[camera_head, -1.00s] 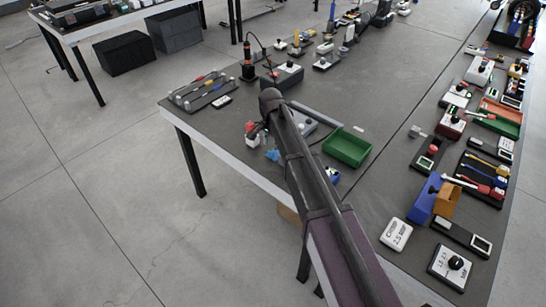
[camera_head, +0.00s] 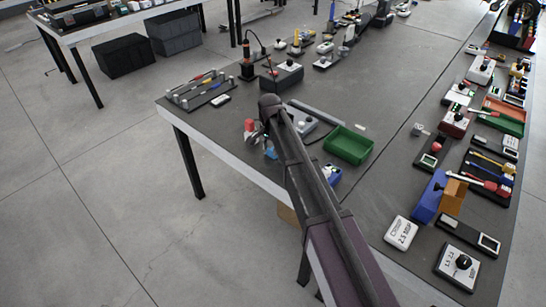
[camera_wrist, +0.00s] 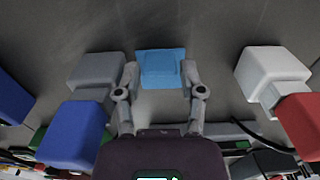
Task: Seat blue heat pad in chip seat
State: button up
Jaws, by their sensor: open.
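A light blue square pad (camera_wrist: 160,68), which looks like the blue heat pad, lies between the two fingertips of my gripper (camera_wrist: 162,82) in the wrist view. The fingers are apart, one on each side of the pad, and I cannot tell whether they touch it. In the head view a small light blue patch (camera_head: 270,152) shows just left of my arm, close to the table's front edge. I cannot make out the chip seat in either view.
In the wrist view, grey (camera_wrist: 97,70) and blue (camera_wrist: 73,133) blocks flank the gripper on the left, white (camera_wrist: 272,68) and red (camera_wrist: 302,122) ones on the right. In the head view, a green tray (camera_head: 348,145) and a blue box (camera_head: 331,174) stand right of my arm.

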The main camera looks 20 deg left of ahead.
jog(key=shift+f+b, duration=0.35)
jog(key=shift+f, duration=0.25)
jog(key=c, duration=0.7)
jog(key=shift+r, duration=0.1)
notch_tip(320, 180, up, 10)
jog(key=p, duration=1)
dwell(0.7)
